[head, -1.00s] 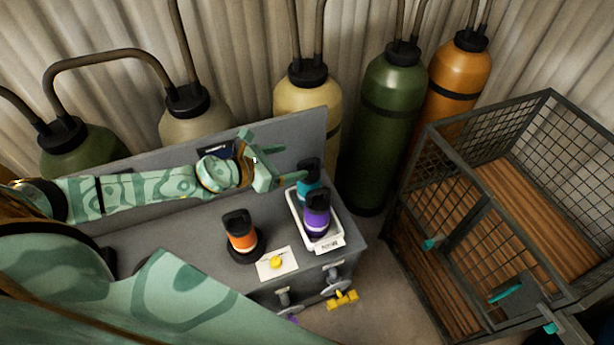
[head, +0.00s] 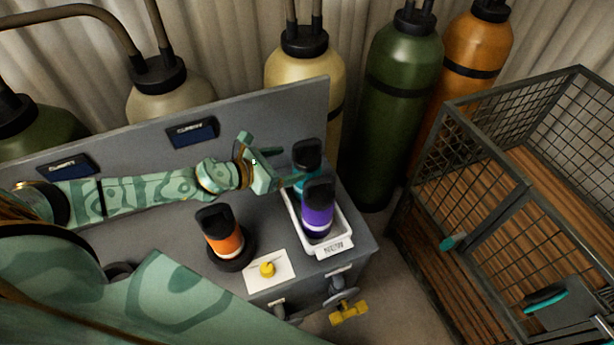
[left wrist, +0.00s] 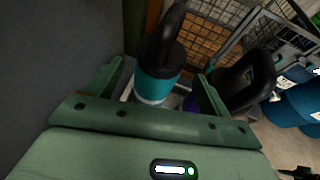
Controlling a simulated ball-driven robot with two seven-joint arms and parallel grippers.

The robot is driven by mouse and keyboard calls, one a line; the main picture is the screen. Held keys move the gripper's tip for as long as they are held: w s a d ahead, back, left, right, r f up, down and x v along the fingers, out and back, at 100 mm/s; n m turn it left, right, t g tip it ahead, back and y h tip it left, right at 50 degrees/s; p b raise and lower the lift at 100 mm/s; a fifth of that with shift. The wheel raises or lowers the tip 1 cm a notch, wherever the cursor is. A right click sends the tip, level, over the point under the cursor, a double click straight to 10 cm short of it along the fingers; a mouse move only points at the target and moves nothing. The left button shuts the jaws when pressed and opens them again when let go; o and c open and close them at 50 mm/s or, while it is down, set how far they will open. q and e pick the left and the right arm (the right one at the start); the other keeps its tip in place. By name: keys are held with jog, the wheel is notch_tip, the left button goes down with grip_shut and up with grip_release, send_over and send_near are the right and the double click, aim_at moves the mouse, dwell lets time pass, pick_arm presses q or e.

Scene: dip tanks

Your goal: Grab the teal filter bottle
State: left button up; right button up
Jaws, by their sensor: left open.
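The teal filter bottle (head: 307,167) has a black cap and stands upright at the back of a white tray (head: 331,245) on the grey bench. In the head view the purple bottle (head: 318,207) stands in front of it and hides part of it. My left gripper (head: 285,168) is open at the teal bottle's left side, its fingers reaching toward it. In the left wrist view the teal bottle (left wrist: 158,78) shows between the two open fingers, and the purple bottle (left wrist: 193,103) is just right of it, mostly hidden. My right gripper is not in view.
An orange bottle (head: 222,233) stands in a dark round base on the bench. A white card (head: 280,278) with a yellow knob lies beside it. The bench's back panel (head: 250,115) rises behind my arm. A mesh cage (head: 480,210) stands on the right.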

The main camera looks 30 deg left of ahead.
aim_at(300, 158)
pick_arm(q)
jog(key=x, duration=0.4)
jog(key=r+x, duration=0.1)
jog(key=x, duration=0.1)
jog(key=shift+w+d+f, duration=0.15)
jog(key=shift+w+d, duration=0.15)
jog(key=shift+s, duration=0.1)
jog(key=c, duration=1.5)
jog(key=shift+r, duration=0.2)
jog(key=shift+c, duration=0.5)
